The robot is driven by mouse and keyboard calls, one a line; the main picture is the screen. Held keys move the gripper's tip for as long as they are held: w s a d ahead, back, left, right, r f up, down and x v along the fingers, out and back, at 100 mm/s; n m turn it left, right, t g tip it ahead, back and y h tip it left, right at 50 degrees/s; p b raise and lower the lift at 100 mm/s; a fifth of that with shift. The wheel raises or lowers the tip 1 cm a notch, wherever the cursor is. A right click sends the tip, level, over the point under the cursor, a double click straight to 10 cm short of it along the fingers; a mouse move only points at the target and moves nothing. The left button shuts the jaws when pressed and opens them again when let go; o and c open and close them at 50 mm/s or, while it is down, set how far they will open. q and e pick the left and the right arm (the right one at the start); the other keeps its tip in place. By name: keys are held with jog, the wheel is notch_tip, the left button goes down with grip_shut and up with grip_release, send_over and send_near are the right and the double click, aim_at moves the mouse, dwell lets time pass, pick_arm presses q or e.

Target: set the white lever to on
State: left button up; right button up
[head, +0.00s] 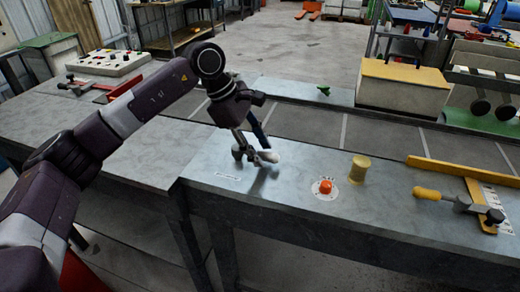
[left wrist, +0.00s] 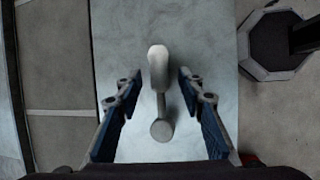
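The white lever (head: 268,156) stands on the grey bench top, just left of the bench's middle in the head view. In the left wrist view the lever (left wrist: 158,68) lies between my fingers, with a round grey end (left wrist: 162,130) nearer the wrist. My left gripper (head: 250,150) is low over the bench at the lever. In the left wrist view the left gripper (left wrist: 158,82) is open, with a gap on each side of the lever. A small white label (head: 228,176) lies beside it, its text too small to read. My right gripper is not in view.
To the right are a red button (head: 325,186) on a round white plate, a brass-coloured cylinder (head: 359,168) and a yellow-handled clamp (head: 450,200). A dark conveyor belt (head: 385,133) runs behind. The bench surface between lever and button is clear.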

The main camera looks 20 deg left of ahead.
pick_arm(q)
jog(key=v, duration=1.1)
jog(key=shift+a+r, duration=0.15)
jog(key=shift+r, duration=0.15)
jog(key=shift+s, duration=0.1)
